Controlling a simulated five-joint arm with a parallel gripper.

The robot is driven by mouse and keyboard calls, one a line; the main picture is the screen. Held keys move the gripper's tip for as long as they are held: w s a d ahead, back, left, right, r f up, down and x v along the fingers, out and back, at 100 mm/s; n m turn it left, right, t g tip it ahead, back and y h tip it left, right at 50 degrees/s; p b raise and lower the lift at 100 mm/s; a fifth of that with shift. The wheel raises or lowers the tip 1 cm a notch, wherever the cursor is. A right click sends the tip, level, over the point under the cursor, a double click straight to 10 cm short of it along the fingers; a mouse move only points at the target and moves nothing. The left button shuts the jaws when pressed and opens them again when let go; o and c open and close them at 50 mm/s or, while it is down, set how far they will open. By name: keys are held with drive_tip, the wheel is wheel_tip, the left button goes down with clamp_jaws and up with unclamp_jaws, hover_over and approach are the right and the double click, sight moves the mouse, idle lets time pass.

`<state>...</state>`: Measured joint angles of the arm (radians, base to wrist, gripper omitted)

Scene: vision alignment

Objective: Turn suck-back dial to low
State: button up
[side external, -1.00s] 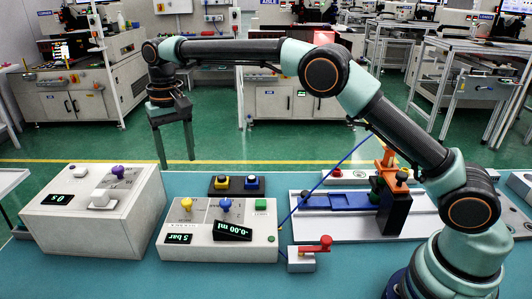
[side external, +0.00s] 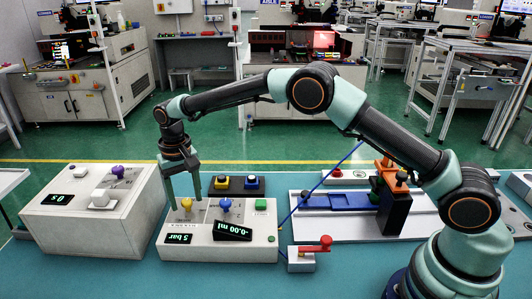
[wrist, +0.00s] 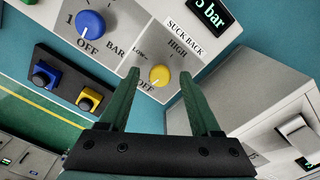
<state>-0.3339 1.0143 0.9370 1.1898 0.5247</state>
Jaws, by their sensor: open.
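The suck-back dial is a yellow knob (side external: 187,204) on the top panel of the white control box (side external: 205,243). In the wrist view the yellow knob (wrist: 159,76) sits among the labels OFF, LOW and HIGH, below the words SUCK BACK. I cannot tell which mark it points to. My gripper (side external: 185,202) is open, pointing down at the dial. In the wrist view the fingertips of my gripper (wrist: 160,72) lie one on each side of the yellow knob, with gaps. Whether they are down at knob height is unclear.
A blue dial (side external: 225,205) and a green button (side external: 261,205) share the panel. A black button box (side external: 237,184) stands behind it. A white box with a purple knob (side external: 117,172) is at left. A red-handled valve (side external: 318,245) stands at right.

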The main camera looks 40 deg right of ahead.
drive_tip(key=shift+f, duration=0.1)
clamp_jaws()
drive_tip(key=shift+m, duration=0.3)
drive_tip(key=m, duration=0.3)
drive_tip(key=shift+m, duration=0.3)
drive_tip(key=m, duration=0.3)
drive_tip(key=shift+m, duration=0.3)
drive_tip(key=m, duration=0.4)
drive_tip(key=shift+m, duration=1.8)
